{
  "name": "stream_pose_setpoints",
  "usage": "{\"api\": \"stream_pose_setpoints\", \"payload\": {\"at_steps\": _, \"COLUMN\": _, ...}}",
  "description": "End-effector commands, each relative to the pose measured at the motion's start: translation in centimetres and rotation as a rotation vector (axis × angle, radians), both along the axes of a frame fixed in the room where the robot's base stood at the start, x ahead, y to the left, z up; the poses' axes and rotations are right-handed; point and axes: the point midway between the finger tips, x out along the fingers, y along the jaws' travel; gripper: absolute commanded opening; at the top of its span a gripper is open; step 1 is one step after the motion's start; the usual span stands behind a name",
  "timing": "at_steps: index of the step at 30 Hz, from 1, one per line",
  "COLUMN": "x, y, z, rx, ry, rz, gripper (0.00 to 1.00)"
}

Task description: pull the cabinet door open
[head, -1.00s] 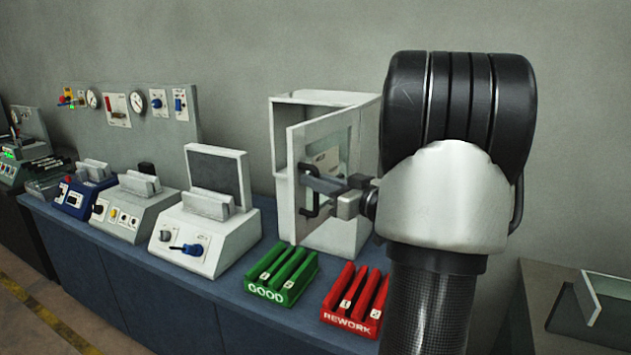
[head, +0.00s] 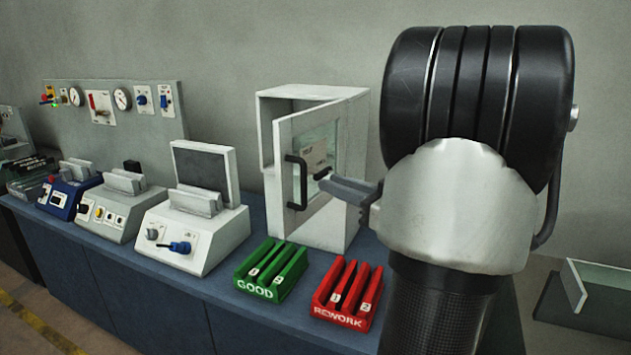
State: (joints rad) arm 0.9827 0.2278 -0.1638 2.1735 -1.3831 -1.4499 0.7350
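The white cabinet (head: 352,160) stands on the blue bench, right of centre. Its door (head: 284,140), a white frame with a clear pane, stands partly open, swung out toward the front. The dark bar handle (head: 302,182) is on the door's left side and free of my gripper. My gripper (head: 326,178) is just right of the handle, in front of the door pane, with a gap to the handle. Its two fingertips look apart with nothing between them. My wrist hides part of the gripper and the area right of the cabinet.
A green GOOD tray (head: 259,291) and a red REWORK tray (head: 340,319) sit in front of the cabinet. A white device with a dark screen (head: 186,240) stands to the left. A glass-sided bin (head: 597,285) is at the far right.

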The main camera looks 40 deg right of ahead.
Motion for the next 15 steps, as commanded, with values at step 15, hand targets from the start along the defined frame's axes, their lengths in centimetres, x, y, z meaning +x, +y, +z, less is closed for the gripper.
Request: {"api": "stream_pose_setpoints", "payload": {"at_steps": 15, "x": -7.4, "y": -1.6, "z": 0.0, "rx": 0.001, "ry": 0.000, "rz": 0.000, "gripper": 0.20}}
